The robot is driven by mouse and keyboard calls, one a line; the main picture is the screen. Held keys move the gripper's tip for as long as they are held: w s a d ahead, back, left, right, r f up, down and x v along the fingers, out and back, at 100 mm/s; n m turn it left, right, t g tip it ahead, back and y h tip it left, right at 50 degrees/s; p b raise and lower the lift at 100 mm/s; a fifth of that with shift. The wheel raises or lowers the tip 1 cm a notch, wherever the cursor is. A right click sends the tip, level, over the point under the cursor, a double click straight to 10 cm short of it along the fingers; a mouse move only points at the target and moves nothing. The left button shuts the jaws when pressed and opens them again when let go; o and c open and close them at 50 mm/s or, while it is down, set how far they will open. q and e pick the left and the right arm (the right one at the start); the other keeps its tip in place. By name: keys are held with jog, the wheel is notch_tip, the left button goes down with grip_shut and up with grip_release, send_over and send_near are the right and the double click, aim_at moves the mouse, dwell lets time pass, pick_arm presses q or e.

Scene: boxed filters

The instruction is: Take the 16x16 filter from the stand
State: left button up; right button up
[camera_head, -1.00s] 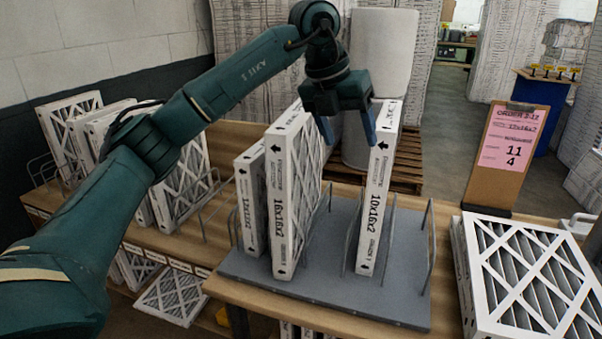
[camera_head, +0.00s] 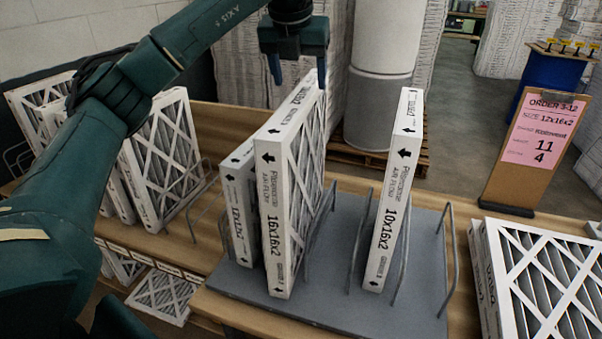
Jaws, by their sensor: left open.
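The 16x16x2 filter (camera_head: 272,215) stands upright in the grey wire stand (camera_head: 335,295), its label edge facing me. A smaller 12x12x2 filter (camera_head: 238,215) stands close on its left. A 10x16x2 filter (camera_head: 392,205) stands to the right, leaning slightly, with an empty gap between. My left gripper (camera_head: 298,75) points down, open, above the far top end of the 16x16 filter. Its fingers appear on either side of that filter's top edge; I cannot tell whether they touch it. My right gripper is not in view.
Several filters (camera_head: 160,160) stand in a rack on the left, near my left arm. A clipboard with a pink order sheet (camera_head: 537,130) stands at the right. Stacked filters (camera_head: 550,275) lie at the front right. A white cylinder (camera_head: 383,40) stands behind.

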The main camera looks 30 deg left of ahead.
aim_at(300, 95)
pick_arm(q)
jog(key=x, duration=0.3)
jog(key=p+x, duration=0.1)
jog(key=x, duration=0.3)
jog(key=shift+s+a+f+p, duration=0.1)
jog(key=shift+a+f+p, duration=0.05)
jog(key=shift+p, duration=0.25)
jog(key=shift+f, duration=0.5)
jog(key=shift+f, duration=0.2)
jog(key=shift+c, duration=0.4)
grip_shut()
